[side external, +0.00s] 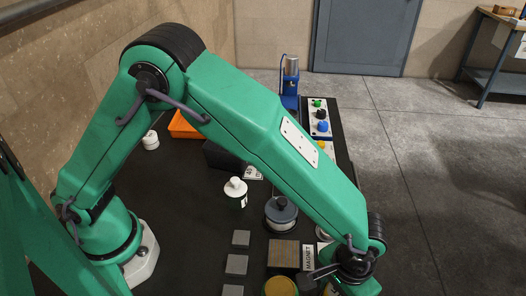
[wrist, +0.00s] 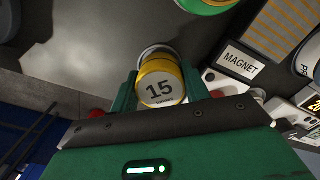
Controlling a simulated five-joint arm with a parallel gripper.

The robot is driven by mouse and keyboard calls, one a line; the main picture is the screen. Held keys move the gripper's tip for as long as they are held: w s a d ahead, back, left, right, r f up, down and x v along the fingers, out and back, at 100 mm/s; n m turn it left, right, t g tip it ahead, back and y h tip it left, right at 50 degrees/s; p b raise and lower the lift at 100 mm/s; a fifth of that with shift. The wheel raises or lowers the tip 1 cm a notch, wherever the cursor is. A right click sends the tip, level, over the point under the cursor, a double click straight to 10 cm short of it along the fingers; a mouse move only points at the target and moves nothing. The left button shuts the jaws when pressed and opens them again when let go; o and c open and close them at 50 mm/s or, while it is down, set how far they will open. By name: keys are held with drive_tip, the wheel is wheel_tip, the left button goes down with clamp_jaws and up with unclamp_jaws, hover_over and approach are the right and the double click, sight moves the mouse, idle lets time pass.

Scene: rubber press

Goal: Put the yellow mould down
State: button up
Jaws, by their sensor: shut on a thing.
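My gripper (wrist: 160,80) is shut on the yellow mould (wrist: 162,90), with a green finger on each side. The mould is a short cylinder with a pale top marked "15". A pale round rim (wrist: 156,50) shows just beyond it; I cannot tell whether the mould touches it or the surface. In the side external view my wrist is at the lower right, and the held mould is not clearly visible there.
Grey square blocks (side external: 237,264) lie left on the dark table (side external: 190,250).

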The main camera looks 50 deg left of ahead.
drive_tip(key=shift+f, duration=0.4)
drive_tip(key=o, duration=1.1)
drive_tip(key=r, duration=1.3)
drive_tip(key=shift+w, duration=0.25)
